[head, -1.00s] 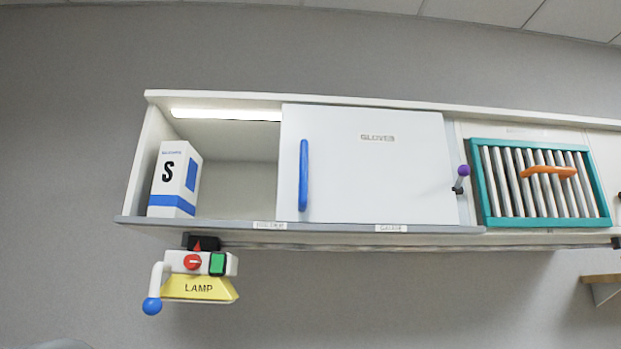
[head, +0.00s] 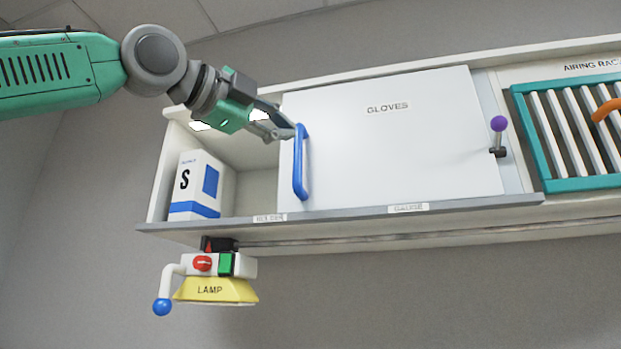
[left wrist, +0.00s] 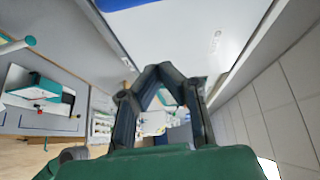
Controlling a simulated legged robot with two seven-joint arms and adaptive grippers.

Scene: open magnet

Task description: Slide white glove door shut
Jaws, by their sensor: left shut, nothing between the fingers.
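The white glove door (head: 400,145), lettered GLOVES, covers the middle part of the wall cabinet. The cabinet's left part is open. A blue upright handle (head: 300,170) stands near the door's left edge. My left gripper (head: 292,132) comes in from the upper left, its fingertips at the top of the blue handle; I cannot tell whether they touch it. In the left wrist view its fingers (left wrist: 172,70) meet at the tips with nothing between them. The white door (left wrist: 190,40) and part of the blue handle (left wrist: 120,3) show at the top there. My right gripper is not in view.
A white and blue box (head: 197,185) marked S stands in the open left compartment. A purple-knobbed lever (head: 499,135) is right of the door, then a teal airing rack (head: 535,130). A yellow lamp (head: 215,289) with a blue-ended handle hangs below.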

